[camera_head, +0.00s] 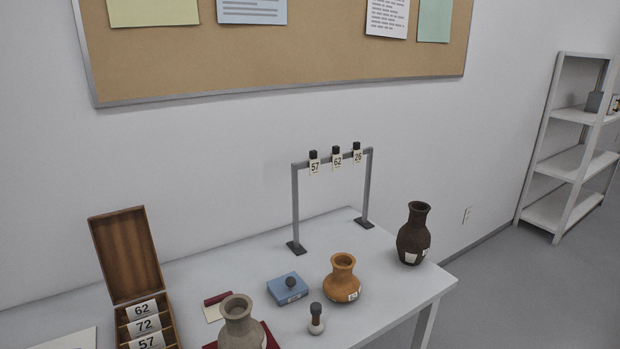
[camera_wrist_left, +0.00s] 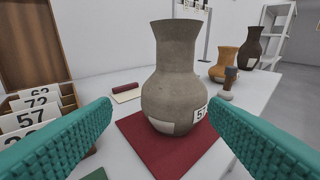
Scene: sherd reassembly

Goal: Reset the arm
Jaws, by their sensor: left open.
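My left gripper (camera_wrist_left: 182,128) is open in the left wrist view, its two teal fingers spread wide with nothing between the tips. A grey-brown vase (camera_wrist_left: 172,85) with a 57 tag stands upright beyond the fingers on a dark red mat (camera_wrist_left: 138,127). In the head view the vase (camera_head: 238,325) shows at the bottom edge, partly cut off. A pale patch shows low on its side. Neither gripper shows in the head view. My right gripper is in neither view.
A wooden box (camera_head: 128,258) with numbered cards stands open at left. An orange vase (camera_head: 342,279), a dark vase (camera_head: 412,235), a blue block (camera_head: 288,288) and a small knobbed tool (camera_head: 316,320) stand on the white table (camera_head: 385,310). A grey rack (camera_head: 296,205) holds tags 57, 62 and 26.

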